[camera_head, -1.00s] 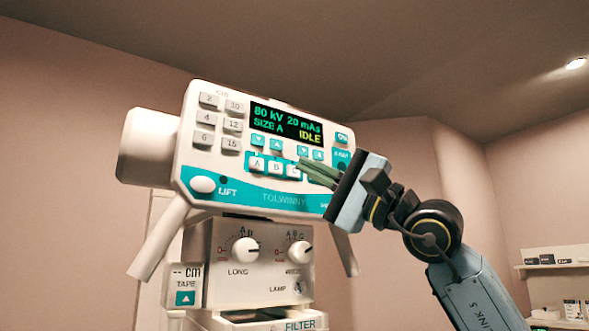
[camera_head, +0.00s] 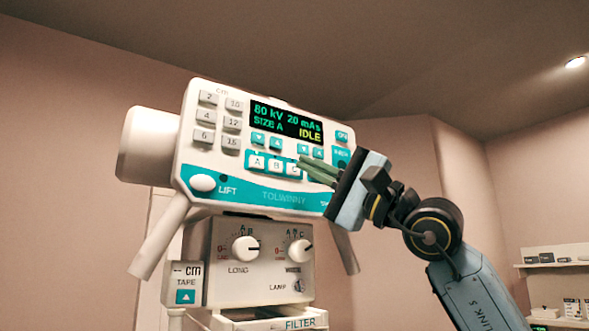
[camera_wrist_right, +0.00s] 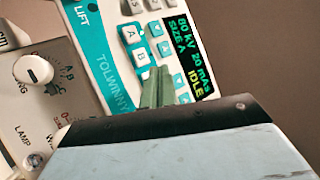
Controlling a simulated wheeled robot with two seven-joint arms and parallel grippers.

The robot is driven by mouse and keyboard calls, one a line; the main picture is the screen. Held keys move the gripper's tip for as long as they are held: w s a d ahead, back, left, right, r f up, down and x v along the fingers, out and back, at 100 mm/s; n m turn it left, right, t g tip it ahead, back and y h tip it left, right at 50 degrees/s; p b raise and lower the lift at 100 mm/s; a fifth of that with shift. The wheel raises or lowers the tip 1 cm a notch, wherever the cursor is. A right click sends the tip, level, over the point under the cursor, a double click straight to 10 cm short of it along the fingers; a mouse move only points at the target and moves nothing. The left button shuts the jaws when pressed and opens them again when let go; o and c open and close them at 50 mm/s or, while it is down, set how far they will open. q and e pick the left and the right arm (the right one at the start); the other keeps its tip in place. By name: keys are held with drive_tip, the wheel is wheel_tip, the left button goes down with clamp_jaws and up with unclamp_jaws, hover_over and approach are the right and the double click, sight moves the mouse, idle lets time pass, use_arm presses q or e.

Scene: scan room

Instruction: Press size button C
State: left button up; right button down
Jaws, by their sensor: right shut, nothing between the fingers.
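The control panel (camera_head: 262,197) is a white and teal box on a stand. Its display (camera_head: 287,122) reads 80 kV, 20 mAs, SIZE A, IDLE. White size buttons A, B and C sit in a row below it. Button C (camera_head: 294,170) is the rightmost, beside my fingertips. My right gripper (camera_head: 303,163) is shut and empty, its green fingers pointing left at the panel face near button C. In the right wrist view the fingers (camera_wrist_right: 154,88) cover the area of button C; A and B show beside them. I cannot tell whether the tips touch. My left gripper is out of view.
Below the panel is a collimator box (camera_head: 258,265) with two knobs and a lamp button. A TAPE unit (camera_head: 186,285) is at its left. Grey number buttons (camera_head: 207,117) fill the panel's left side. A shelf (camera_head: 555,265) stands far right.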

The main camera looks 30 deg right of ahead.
drive_tip(key=shift+w, duration=0.1)
idle(0.7)
drive_tip(key=shift+w, duration=0.35)
drive_tip(key=shift+w+p, duration=0.35)
drive_tip(key=shift+p, duration=0.05)
idle(0.5)
drive_tip(key=shift+s, duration=0.15)
idle(0.3)
drive_tip(key=shift+s+b, duration=0.45)
drive_tip(key=shift+s, duration=0.2)
drive_tip(key=s+b, duration=0.2)
drive_tip(key=s, duration=0.3)
drive_tip(key=shift+d, duration=0.2)
